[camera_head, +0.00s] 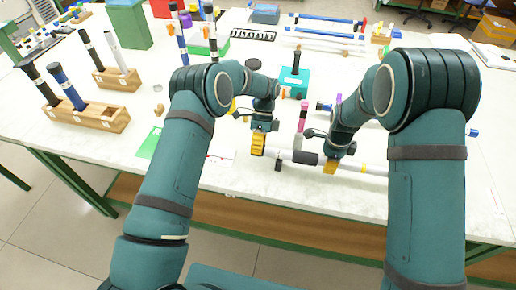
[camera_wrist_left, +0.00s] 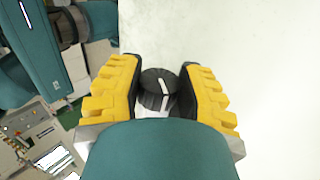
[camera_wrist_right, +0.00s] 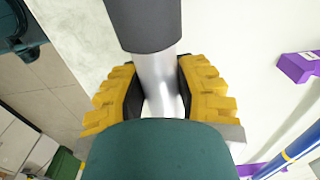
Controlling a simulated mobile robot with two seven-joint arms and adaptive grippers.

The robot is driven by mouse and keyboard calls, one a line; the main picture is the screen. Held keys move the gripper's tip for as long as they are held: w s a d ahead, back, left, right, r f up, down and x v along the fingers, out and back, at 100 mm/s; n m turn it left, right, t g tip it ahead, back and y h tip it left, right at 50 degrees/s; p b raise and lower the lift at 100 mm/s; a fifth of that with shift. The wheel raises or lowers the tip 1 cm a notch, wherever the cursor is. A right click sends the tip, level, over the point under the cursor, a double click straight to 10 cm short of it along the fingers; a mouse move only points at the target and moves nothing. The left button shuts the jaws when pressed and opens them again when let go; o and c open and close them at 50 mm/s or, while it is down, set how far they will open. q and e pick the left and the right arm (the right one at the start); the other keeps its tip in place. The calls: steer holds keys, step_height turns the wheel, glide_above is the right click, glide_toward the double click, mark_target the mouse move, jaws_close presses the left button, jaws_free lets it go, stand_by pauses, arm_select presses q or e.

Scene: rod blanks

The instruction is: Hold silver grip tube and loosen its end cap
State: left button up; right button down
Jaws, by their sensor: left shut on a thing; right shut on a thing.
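The silver grip tube (camera_head: 284,154) lies nearly level above the front of the table, with a dark grip sleeve (camera_head: 306,158) around it. My right gripper (camera_head: 331,167) is shut on the tube to the right of the sleeve. The right wrist view shows the bare silver tube (camera_wrist_right: 158,80) between its yellow fingers, with the sleeve (camera_wrist_right: 145,25) beyond. My left gripper (camera_head: 258,147) is at the tube's left end. In the left wrist view its fingers flank the black end cap (camera_wrist_left: 158,88), which bears a white mark. The cap's thread is hidden.
Wooden racks (camera_head: 90,114) with upright rods stand at the left. A teal block (camera_head: 294,80) and a pink-topped rod (camera_head: 302,118) stand behind the tube. Purple supports (camera_wrist_right: 298,68) and a blue-and-white rod (camera_wrist_right: 290,155) show in the right wrist view. The table's front edge is close below.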

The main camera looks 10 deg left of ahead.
arm_select(q)
steer(key=shift+g, duration=1.3)
steer(key=o, duration=1.2)
step_height(320, 180, up, 10)
steer(key=shift+r, duration=0.1)
